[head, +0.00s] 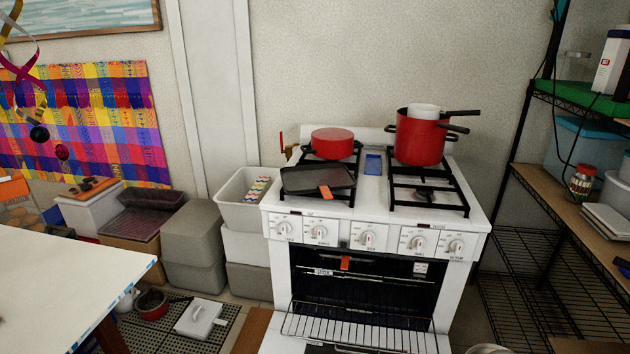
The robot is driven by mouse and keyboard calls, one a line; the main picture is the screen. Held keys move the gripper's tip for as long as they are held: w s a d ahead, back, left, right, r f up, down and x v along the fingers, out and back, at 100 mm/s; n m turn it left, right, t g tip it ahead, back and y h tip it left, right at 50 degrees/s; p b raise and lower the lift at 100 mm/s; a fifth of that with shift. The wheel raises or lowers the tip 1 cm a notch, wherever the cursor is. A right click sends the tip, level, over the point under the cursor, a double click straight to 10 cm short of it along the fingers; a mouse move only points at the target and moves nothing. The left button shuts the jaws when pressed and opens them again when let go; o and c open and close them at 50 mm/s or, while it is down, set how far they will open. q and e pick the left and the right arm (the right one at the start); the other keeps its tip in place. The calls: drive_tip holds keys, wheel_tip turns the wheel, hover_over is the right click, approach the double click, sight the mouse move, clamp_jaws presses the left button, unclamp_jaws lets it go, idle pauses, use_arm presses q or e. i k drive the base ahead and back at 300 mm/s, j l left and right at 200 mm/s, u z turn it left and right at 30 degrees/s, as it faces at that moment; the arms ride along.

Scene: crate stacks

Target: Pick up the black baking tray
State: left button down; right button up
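A flat dark tray (312,179), which looks like the black baking tray, lies on the front left burner grate of the white stove (285,217). A small orange piece (326,191) shows at its front edge; I cannot tell whether it is part of the tray. The red pan (332,143) sits just behind the tray. Neither of my grippers is in view.
A tall red pot (419,140) with a white vessel in it stands on the right burners. The oven is open, with a wire rack (360,330) sticking out low in front. A white table (70,285) fills the lower left, and shelves (560,165) stand at right.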

sight(322, 178)
drive_tip(key=i+l+z, duration=0.45)
drive_tip(key=i, duration=0.4)
